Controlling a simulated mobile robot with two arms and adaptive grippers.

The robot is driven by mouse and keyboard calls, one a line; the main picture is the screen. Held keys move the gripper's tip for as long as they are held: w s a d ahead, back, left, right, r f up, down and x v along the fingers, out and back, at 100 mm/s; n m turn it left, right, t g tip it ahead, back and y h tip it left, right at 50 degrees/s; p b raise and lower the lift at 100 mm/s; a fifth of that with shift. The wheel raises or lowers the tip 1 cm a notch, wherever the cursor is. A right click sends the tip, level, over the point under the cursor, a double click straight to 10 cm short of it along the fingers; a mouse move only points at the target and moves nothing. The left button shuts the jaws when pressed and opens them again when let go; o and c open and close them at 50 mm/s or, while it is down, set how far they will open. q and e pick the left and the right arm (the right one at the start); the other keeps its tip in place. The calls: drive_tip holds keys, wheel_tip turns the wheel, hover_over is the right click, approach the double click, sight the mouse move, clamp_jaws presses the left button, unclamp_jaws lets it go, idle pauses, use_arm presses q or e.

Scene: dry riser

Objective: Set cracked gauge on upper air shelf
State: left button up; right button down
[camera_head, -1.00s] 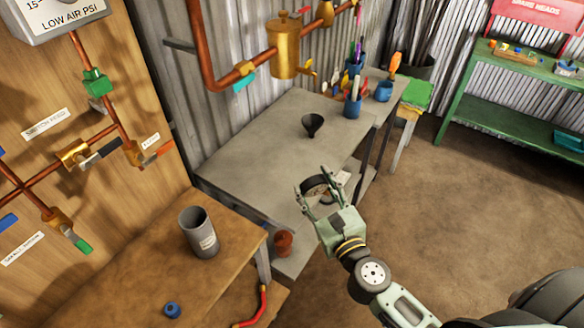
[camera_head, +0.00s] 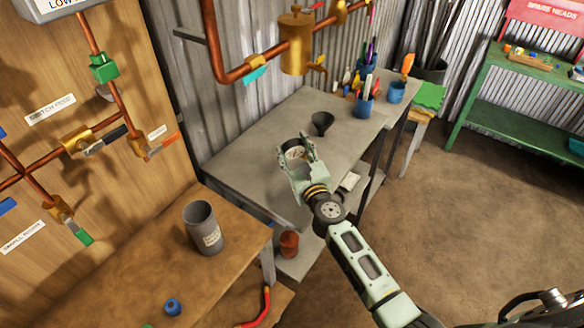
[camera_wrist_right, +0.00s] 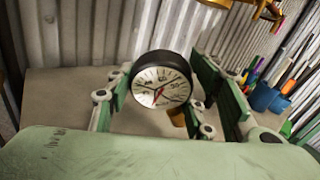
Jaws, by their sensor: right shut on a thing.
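My right gripper (camera_head: 295,153) is shut on the gauge (camera_wrist_right: 160,84), a round black-rimmed dial with a white face and a red needle. In the right wrist view the gauge sits between the fingers with its face toward the camera. In the head view the gauge (camera_head: 295,154) is partly hidden by the fingers. The gripper is over the grey metal table (camera_head: 245,150); I cannot tell how high above it. No crack on the face can be made out. Which surface is the upper air shelf I cannot tell. My left gripper is not in view.
A black funnel (camera_head: 322,123) stands on the grey table close behind the gripper. Blue cups (camera_head: 364,106) with tools stand at its far end. A brass vessel (camera_head: 296,45) on copper pipe hangs above. A grey cup (camera_head: 203,228) stands on the wooden table at the front left.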

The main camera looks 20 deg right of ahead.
drive_tip(key=shift+w+a+f, duration=0.15)
drive_tip(key=shift+w+f, duration=0.1)
drive_tip(key=shift+w, duration=0.1)
wheel_tip(320, 180, down, 4)
drive_tip(key=b, duration=0.3)
drive_tip(key=shift+r+b, duration=0.15)
drive_tip(key=shift+b, duration=0.2)
drive_tip(key=shift+s, duration=0.1)
drive_tip(key=c, duration=0.8)
unclamp_jaws()
drive_tip(key=shift+f, duration=0.2)
drive_tip(key=shift+c, duration=0.2)
drive_tip(key=shift+r, duration=0.15)
